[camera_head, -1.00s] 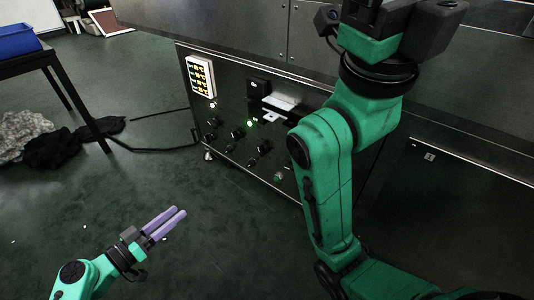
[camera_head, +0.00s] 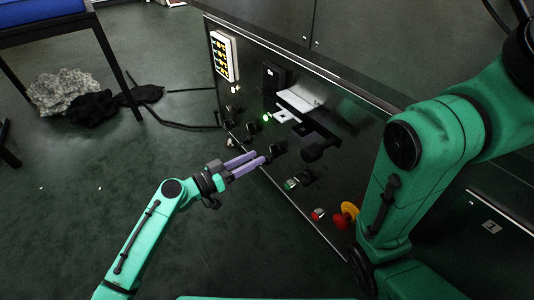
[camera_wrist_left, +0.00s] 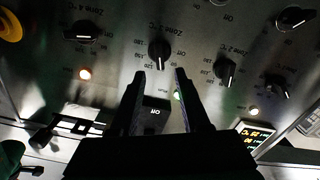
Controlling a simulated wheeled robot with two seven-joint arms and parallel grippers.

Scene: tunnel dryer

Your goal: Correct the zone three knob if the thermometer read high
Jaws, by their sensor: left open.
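The zone three knob (camera_wrist_left: 159,52) is a black knob with a white mark pointing toward the picture bottom. It sits just beyond the fingertips of my left gripper (camera_wrist_left: 158,78), which is open, empty and roughly in line with it. In the head view my left gripper (camera_head: 258,157) has its purple fingers close to the lower row of knobs on the control panel (camera_head: 340,185). A display with lit yellow digits (camera_head: 223,56) is on the panel's left; it also shows in the wrist view (camera_wrist_left: 258,133). Its digits are too small to read. My right gripper is out of view.
The zone two knob (camera_wrist_left: 225,70) and zone four knob (camera_wrist_left: 82,32) flank it. A white shelf piece (camera_head: 297,101) and black parts stick out of the panel. A red button with yellow collar (camera_head: 345,214) is lower right. A table (camera_head: 60,20) and cloth heap (camera_head: 65,92) are left.

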